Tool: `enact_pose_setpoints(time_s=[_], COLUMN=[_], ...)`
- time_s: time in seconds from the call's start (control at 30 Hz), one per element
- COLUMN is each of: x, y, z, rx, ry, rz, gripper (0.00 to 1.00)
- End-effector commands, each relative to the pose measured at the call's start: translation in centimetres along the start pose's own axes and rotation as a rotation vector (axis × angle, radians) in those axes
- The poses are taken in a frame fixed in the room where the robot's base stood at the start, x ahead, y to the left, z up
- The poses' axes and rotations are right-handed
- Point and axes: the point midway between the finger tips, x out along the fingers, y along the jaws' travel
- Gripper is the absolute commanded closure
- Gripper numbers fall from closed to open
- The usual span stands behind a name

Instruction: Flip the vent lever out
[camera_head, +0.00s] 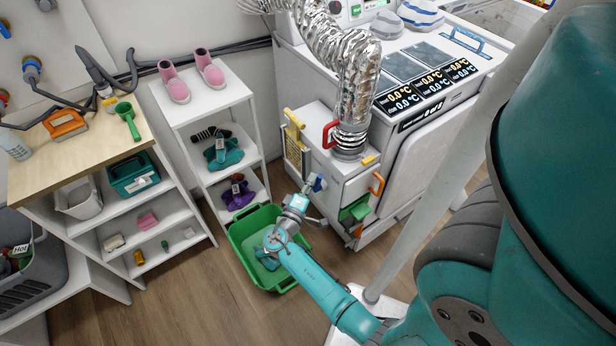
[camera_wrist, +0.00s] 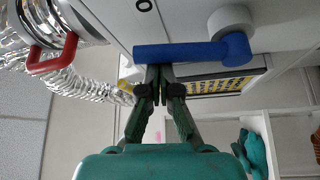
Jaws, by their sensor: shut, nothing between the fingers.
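A blue lever (camera_wrist: 190,53) on a round grey pivot (camera_wrist: 230,20) sits on the white machine's side face in the wrist view. It lies roughly crosswise, near a black "O" mark. In the head view a small part of the blue lever (camera_head: 320,184) shows beside my gripper (camera_head: 312,189). In the wrist view my gripper (camera_wrist: 160,74) is shut and empty. Its tips are right at the lever's lower edge, left of the pivot. I cannot tell whether they touch it.
A red handle (camera_head: 329,134) sits by the silver duct (camera_head: 357,80) on the white machine (camera_head: 404,160). A yellow-handled filter (camera_head: 293,130) and an orange handle (camera_head: 376,183) are close by. A green crate (camera_head: 240,240) stands on the floor under my arm. Shelves (camera_head: 205,130) stand left.

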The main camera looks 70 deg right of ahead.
Motion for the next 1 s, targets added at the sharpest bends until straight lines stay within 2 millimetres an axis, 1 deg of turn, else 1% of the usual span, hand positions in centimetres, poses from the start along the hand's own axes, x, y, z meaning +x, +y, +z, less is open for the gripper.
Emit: enact_pose_setpoints(time_s=[0.07, 0.4, 1.0], x=[-0.2, -0.8, -1.1], y=[0.0, 0.1, -0.1], z=[0.4, 1.5, 1.9], rx=[0.032, 0.029, 0.026], ry=[-0.001, -0.002, -0.005], rz=[0.02, 0.017, 0.014], gripper=[1.0, 1.0, 1.0])
